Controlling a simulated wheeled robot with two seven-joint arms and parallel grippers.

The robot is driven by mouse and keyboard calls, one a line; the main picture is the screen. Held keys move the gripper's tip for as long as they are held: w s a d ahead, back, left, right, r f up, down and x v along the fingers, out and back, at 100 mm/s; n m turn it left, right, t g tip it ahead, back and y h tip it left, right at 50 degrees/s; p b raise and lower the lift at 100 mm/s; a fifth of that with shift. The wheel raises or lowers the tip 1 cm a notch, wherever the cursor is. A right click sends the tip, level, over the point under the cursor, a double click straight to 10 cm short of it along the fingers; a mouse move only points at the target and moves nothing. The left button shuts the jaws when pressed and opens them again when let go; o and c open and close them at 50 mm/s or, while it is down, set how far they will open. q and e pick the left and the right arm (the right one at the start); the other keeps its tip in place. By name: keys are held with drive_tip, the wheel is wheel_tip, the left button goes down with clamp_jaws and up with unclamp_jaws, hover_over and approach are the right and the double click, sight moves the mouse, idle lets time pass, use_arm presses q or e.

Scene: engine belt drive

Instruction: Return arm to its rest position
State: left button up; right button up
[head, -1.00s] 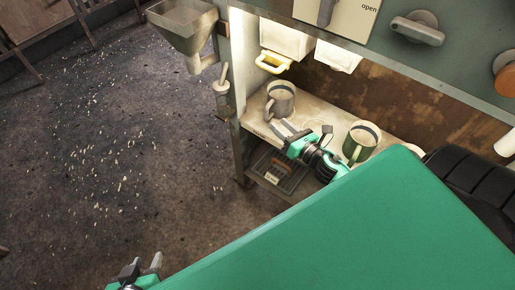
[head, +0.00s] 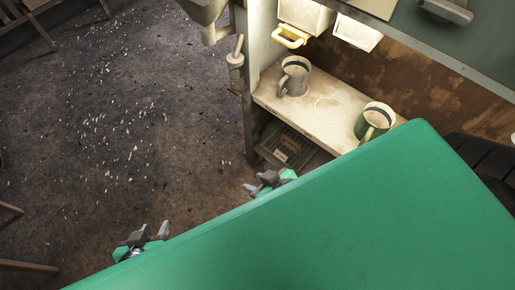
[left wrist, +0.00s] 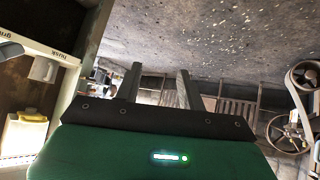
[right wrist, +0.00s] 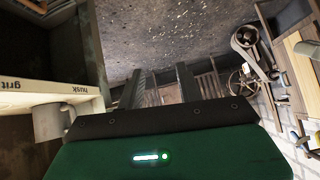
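My right gripper (head: 262,184) shows just past the edge of my green body in the head view, in front of the shelf and clear of the mugs. Its fingers (right wrist: 162,84) are apart with nothing between them in the right wrist view. My left gripper (head: 145,238) is further left and lower, over the floor. Its fingers (left wrist: 157,86) are also apart and empty. Most of both arms is hidden behind my green body. A grey mug (head: 293,77) stands upright on the shelf (head: 318,108), and a green mug (head: 372,122) stands to its right.
A hopper (head: 203,12) is at the shelf's left. Wooden chairs (head: 25,20) stand at the far left.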

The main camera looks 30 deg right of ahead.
idle(0.4)
